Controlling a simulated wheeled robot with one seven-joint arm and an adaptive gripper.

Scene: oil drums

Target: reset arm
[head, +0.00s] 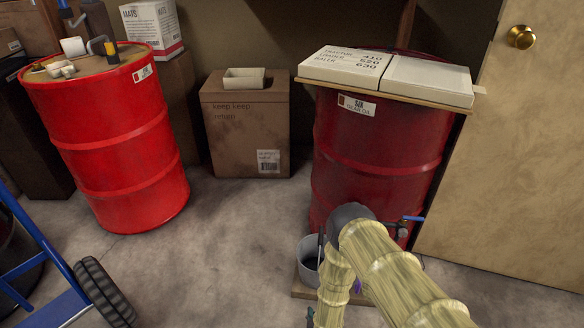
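My arm (400,280) shows at the lower right, with pale, yellowish, wood-grained links. It rises from the bottom edge to a dark joint (351,216) in front of the right red drum (375,150). Another link (334,285) runs down from there and leaves the picture at the bottom. My gripper is not visible, so I cannot see its fingers or whether it holds anything. The arm hides part of the drum's foot and of the things on the floor there.
A bucket (309,262) stands on a low board by the right drum, close to my arm. A left red drum (115,150), a cardboard box (246,135) and a blue hand truck (45,255) surround clear floor (225,260).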

